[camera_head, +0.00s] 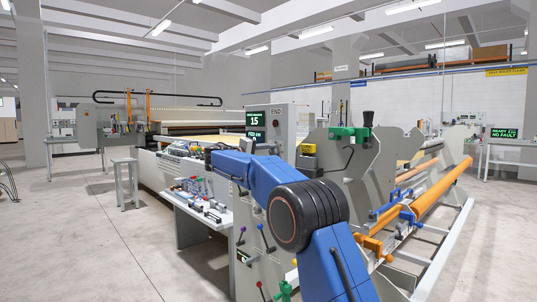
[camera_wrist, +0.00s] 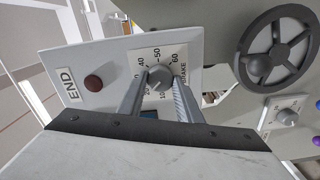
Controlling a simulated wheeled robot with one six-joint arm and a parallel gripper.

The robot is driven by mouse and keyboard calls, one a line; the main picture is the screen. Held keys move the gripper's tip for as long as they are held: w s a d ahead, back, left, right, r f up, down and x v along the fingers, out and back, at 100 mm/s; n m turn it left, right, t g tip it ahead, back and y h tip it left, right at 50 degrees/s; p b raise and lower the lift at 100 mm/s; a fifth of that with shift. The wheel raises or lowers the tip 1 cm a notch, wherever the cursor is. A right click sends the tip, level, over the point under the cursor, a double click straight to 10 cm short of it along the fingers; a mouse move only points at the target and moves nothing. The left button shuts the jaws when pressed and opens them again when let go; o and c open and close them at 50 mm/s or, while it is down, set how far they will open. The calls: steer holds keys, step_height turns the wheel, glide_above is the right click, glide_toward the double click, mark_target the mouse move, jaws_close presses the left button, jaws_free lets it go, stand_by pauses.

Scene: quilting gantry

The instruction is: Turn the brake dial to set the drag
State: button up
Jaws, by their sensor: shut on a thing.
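The brake dial (camera_wrist: 158,77) is a small round grey knob on a pale plate (camera_wrist: 139,59) lettered BRAKE, with a number scale around it that includes 40, 50 and 60. My gripper (camera_wrist: 157,82) is shut on the dial in the wrist view, one finger on each side of it. I cannot make out the dial's pointer mark clearly. A green screen (camera_head: 255,117) beside that panel reads 15.
A dark handwheel (camera_wrist: 279,49) and another small knob (camera_wrist: 287,117) are at the right in the wrist view. A bench with small parts (camera_head: 203,207) stands left of my arm. Floor at the left is open.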

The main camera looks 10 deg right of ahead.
steer(key=shift+f, duration=0.15)
steer(key=o, duration=1)
steer(key=shift+o, duration=0.2)
steer(key=v, duration=1.7)
steer(key=shift+a, duration=0.25)
steer(key=shift+s, duration=0.1)
steer(key=shift+d, duration=0.1)
